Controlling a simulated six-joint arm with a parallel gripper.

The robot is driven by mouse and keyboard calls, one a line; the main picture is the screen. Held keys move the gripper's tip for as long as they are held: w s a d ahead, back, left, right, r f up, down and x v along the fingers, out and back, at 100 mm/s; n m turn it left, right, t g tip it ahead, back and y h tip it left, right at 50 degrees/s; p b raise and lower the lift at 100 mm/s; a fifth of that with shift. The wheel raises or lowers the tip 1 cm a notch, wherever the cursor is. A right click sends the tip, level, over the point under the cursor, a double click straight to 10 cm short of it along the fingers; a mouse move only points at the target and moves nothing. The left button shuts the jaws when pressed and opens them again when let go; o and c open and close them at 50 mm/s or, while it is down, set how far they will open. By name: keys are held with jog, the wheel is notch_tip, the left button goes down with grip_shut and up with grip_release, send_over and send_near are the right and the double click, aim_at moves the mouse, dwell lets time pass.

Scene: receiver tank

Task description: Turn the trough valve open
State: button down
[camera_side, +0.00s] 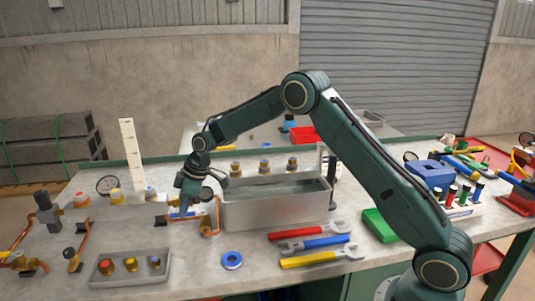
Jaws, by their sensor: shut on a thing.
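The grey metal trough (262,214) stands in the middle of the bench. A copper pipe (217,216) runs at its left side. The trough valve shows as a small blue handle (181,215) left of this pipe. My gripper (184,207) points down at the handle and is shut on it. The fingers hide most of the valve body, and the exact angle of the handle is too small to tell.
Brass fittings (264,167) stand behind the trough. In front lie wrenches (318,258), a blue ring (232,260) and a tray of fittings (130,268). A white upright gauge (131,155), a green box (380,225) and copper pipework (78,247) stand around.

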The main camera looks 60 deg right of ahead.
jog(key=shift+s+a+n, duration=0.1)
jog(key=shift+n, duration=0.2)
jog(key=shift+s+a+n+g+y, duration=0.2)
jog(key=shift+s+n+g, duration=0.05)
jog(key=shift+n, duration=0.45)
jog(key=shift+s+a+n+g+y, duration=0.15)
jog(key=shift+s+n+g+y, duration=0.1)
jog(key=shift+n, duration=0.45)
jog(key=shift+s+a+n+g, duration=0.15)
jog(key=shift+s+n+g, duration=0.15)
jog(key=shift+n, duration=0.35)
jog(key=shift+s+a+n+g, duration=0.1)
jog(key=shift+s+n+g, duration=0.15)
jog(key=shift+n, duration=0.4)
jog(key=c, duration=1.4)
grip_release()
jog(key=shift+r, duration=0.15)
